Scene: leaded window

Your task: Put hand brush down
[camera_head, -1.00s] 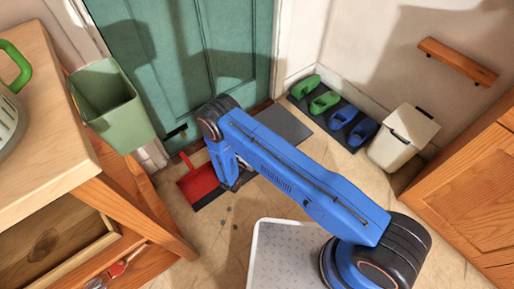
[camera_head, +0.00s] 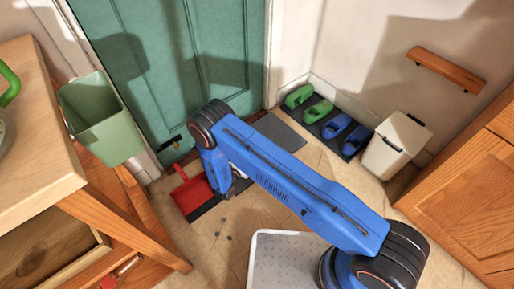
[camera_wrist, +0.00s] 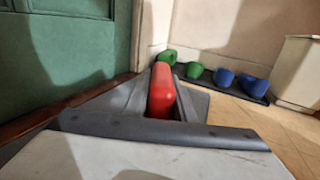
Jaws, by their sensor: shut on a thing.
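My gripper (camera_head: 230,188) is low by the green door, close to the right side of a red dustpan (camera_head: 190,195) on the floor. In the wrist view the gripper (camera_wrist: 160,100) is shut on a red handle, which I take to be the hand brush (camera_wrist: 162,88). Only the rounded red end shows between the dark fingers. The bristles are hidden, and I cannot tell whether the brush touches the floor. In the head view my arm mostly hides the brush.
A grey doormat (camera_head: 280,133) lies at the door. Green and blue shoes (camera_head: 337,127) stand on a dark tray along the wall, beside a white bin (camera_head: 394,147). A wooden bench (camera_head: 130,225) with a green bin (camera_head: 101,118) stands left. Small grey bits (camera_head: 230,237) lie on open floor.

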